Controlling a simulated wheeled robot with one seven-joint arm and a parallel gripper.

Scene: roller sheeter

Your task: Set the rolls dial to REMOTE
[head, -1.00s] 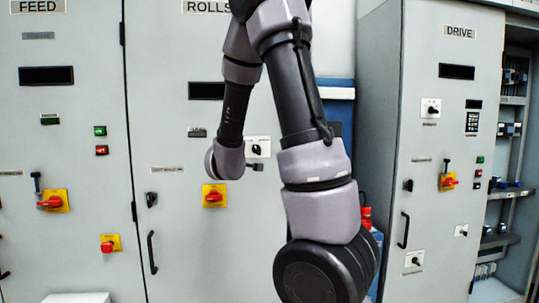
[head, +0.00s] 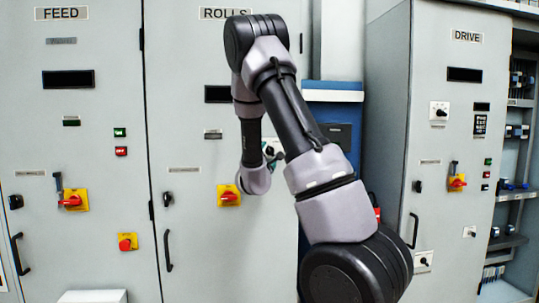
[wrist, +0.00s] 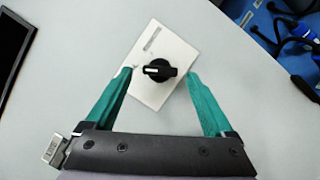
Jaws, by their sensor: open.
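The rolls dial (wrist: 160,70) is a black knob with a white pointer line on a white plate (wrist: 150,93), seen in the wrist view. The pointer lies nearly level in that picture, its white mark toward the left; the plate lettering is too small to read. My gripper (wrist: 160,73) is open, with one green finger on each side of the knob. The fingertips overlap the plate's edges in the picture; I cannot tell whether they touch it. In the head view my arm hides most of the dial on the ROLLS cabinet (head: 200,120).
The ROLLS cabinet also carries a red-and-yellow switch (head: 228,196) left of my wrist and a black door handle (head: 168,250). The FEED cabinet (head: 95,100) stands left. The DRIVE cabinet (head: 440,65) stands right, with an open bay of blue parts beside it.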

